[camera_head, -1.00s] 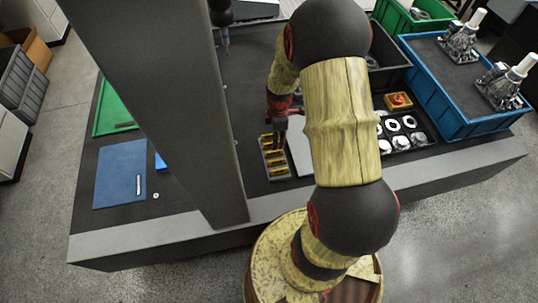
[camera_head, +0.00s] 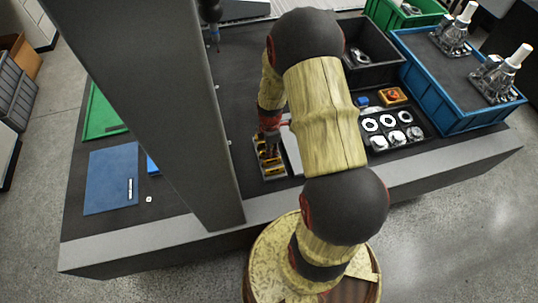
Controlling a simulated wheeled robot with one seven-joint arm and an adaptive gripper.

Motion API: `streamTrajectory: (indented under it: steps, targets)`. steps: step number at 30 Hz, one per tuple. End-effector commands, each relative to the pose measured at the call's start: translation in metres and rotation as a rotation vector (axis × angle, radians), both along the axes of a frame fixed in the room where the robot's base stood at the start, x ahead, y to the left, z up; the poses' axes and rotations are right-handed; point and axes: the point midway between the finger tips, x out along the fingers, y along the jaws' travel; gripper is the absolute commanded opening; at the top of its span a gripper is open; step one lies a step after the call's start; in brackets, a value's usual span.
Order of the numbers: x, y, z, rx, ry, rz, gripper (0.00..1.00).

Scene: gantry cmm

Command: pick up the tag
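My gripper (camera_head: 269,147) is over the narrow grey rack (camera_head: 272,177) that holds several yellow pieces (camera_head: 268,161). It points down and covers part of the rack. The view is too small to tell whether its fingers are open or hold anything. I cannot tell for certain which thing is the tag. A small white piece (camera_head: 149,198) lies on the dark table just right of the blue mat (camera_head: 106,183). A thin white strip (camera_head: 130,189) lies on that mat. A pale flat plate (camera_head: 291,150) lies right of the rack, partly behind my arm.
A large grey column (camera_head: 150,90) stands left of my arm. A green tray (camera_head: 100,118) is at left.

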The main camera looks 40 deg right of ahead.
Motion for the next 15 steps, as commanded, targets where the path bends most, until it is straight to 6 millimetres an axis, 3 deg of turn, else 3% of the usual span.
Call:
streamTrajectory:
  steps: [3,15]
  targets:
    - [0.0004,-0.0002,0.0014,0.0,-0.001,0.0,0.25]
    - [0.0002,-0.0002,0.0015,0.0,-0.001,0.0,0.02]
